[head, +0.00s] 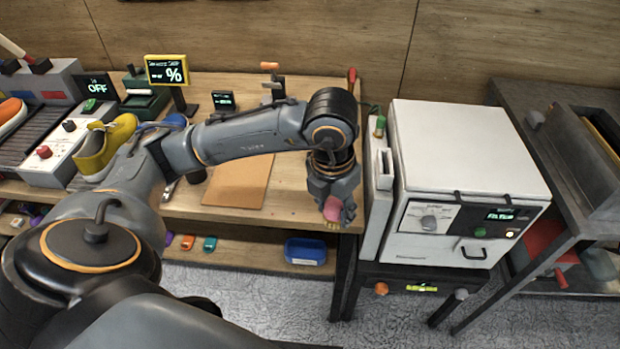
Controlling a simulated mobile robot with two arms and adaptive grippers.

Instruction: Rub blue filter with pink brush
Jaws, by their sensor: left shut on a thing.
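My left arm reaches from the lower left across the workbench. Its gripper (334,217) points down at the bench's right front corner. It is shut on the pink brush (331,208), whose yellowish end points down; the fingers hide part of it. A blue shallow tray-like item (306,251), possibly the blue filter, lies on the lower shelf, below and left of the gripper. It is apart from the brush. Another blue thing (175,120) sits on the bench behind my arm, partly hidden. My right gripper is not in view.
A white box machine (466,165) with a lit panel stands right of the gripper. A brown board (240,182) lies on the bench (290,211). A yellow shoe (104,147), small displays and a grey conveyor stand at left. A dark metal table is at far right.

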